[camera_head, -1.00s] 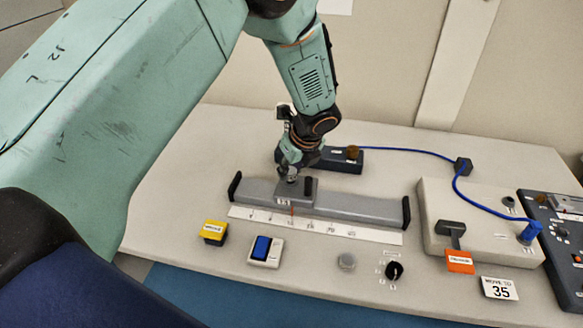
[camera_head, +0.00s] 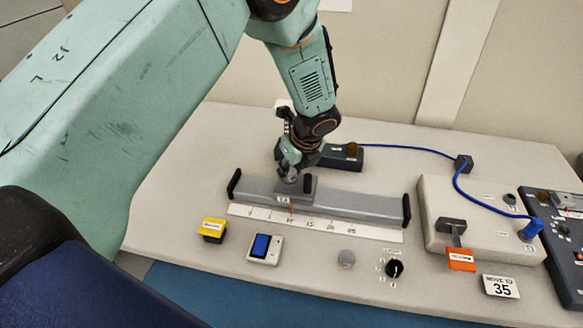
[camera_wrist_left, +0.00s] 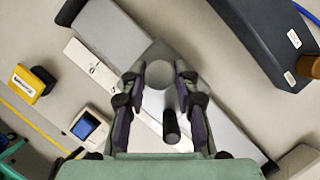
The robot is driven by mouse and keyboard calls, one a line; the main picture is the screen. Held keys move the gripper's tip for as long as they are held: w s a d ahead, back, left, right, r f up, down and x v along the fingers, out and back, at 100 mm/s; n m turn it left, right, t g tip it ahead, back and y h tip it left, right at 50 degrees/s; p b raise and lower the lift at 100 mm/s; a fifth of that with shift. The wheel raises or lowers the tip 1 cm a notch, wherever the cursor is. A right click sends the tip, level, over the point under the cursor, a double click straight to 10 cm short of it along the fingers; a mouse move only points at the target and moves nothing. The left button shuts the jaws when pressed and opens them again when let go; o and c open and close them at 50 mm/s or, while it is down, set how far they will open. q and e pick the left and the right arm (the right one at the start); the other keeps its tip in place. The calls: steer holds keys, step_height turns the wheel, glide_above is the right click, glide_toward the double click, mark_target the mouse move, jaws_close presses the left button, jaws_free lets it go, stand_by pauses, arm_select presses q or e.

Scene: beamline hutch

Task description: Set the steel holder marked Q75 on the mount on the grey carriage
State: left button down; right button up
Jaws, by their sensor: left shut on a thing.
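My left gripper (camera_head: 289,173) is over the grey carriage (camera_head: 299,194) on the rail, shut on the steel holder. In the left wrist view the gripper (camera_wrist_left: 166,88) has a round grey end of the holder (camera_wrist_left: 187,73) between its fingers. No Q75 mark is readable. The carriage has a dark upright knob (camera_head: 308,183), seen from above in the wrist view (camera_wrist_left: 171,126). The mount is hidden by the gripper, and I cannot tell whether the holder touches it. My right gripper is not in view.
A grey rail (camera_head: 365,207) with dark end stops lies behind a white scale (camera_head: 345,230). A dark block (camera_head: 343,163) stands close behind the gripper. A yellow-topped block (camera_head: 213,228), blue switch (camera_head: 262,246), control box (camera_head: 450,195) and "MOVE TO 35" card (camera_head: 500,288) are around.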

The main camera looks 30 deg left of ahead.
arm_select(q)
steer(key=c, duration=0.9)
jaws_free()
steer(key=shift+c, duration=0.2)
steer(key=v, duration=1.2)
